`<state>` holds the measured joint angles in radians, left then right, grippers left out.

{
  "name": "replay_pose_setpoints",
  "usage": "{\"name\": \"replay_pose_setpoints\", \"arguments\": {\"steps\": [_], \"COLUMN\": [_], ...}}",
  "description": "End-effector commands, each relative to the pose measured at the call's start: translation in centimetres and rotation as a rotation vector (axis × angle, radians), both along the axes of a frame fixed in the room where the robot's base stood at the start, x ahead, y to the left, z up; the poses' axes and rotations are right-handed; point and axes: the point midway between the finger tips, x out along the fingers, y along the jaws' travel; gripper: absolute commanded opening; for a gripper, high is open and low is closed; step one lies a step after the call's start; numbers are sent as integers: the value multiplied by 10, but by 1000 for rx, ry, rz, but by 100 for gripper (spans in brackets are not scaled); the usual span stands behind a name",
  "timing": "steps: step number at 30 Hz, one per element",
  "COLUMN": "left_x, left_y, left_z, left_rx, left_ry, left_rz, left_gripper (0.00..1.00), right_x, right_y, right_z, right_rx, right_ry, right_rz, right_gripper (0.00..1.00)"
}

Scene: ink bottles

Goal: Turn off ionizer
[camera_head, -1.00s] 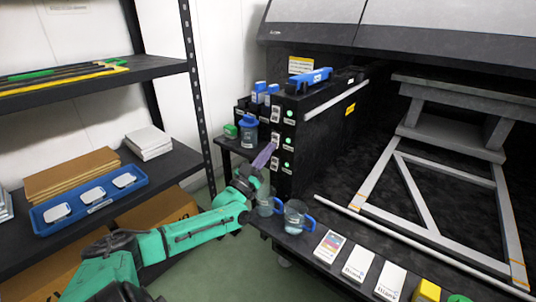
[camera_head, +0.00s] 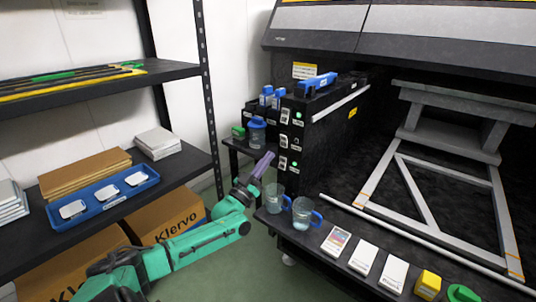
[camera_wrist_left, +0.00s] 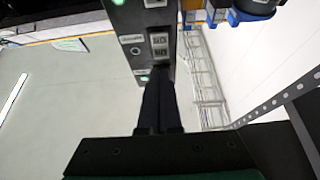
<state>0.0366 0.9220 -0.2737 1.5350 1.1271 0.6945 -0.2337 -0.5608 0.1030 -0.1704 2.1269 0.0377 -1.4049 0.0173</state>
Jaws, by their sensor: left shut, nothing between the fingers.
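A black control panel (camera_head: 291,140) has three rocker switches in a column, each with a round lamp and a small label I cannot read. The top (camera_head: 299,115) and bottom (camera_head: 295,163) lamps glow green. The middle lamp looks grey and unlit in the left wrist view (camera_wrist_left: 135,51). A middle rocker switch (camera_head: 284,141) sits left of its lamp. My left gripper (camera_head: 267,159) is shut and empty, with its purple-grey fingers just left of and below the switches, apparently apart from the panel. In the left wrist view its dark fingers hide the panel's lower part. My right gripper is not seen.
A blue-lidded bottle (camera_head: 256,133) stands on a ledge left of the panel. Two clear mugs with blue handles (camera_head: 275,198) (camera_head: 303,214) stand near below my gripper. A blue tool (camera_head: 318,82) lies atop the panel housing. A shelf rack (camera_head: 190,160) stands left.

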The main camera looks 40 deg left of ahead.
Motion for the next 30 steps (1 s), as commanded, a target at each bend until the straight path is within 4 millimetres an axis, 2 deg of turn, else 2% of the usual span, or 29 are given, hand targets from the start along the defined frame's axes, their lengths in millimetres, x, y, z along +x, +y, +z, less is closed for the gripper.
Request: {"name": "replay_pose_setpoints", "arguments": {"steps": [6, 12, 30], "left_x": [-33, -56, -60], "left_y": [0, 0, -1], "left_z": [-35, -57, -61], "left_rx": [-2, 0, 0], "left_ry": [5, 1, -1], "left_rz": [1, 1, 0], "left_gripper": [0, 0, 0], "right_x": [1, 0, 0], "right_y": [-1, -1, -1], "right_z": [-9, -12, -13], "right_rx": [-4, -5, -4], "right_ry": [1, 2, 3], "right_rz": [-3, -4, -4], "right_gripper": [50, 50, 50]}}
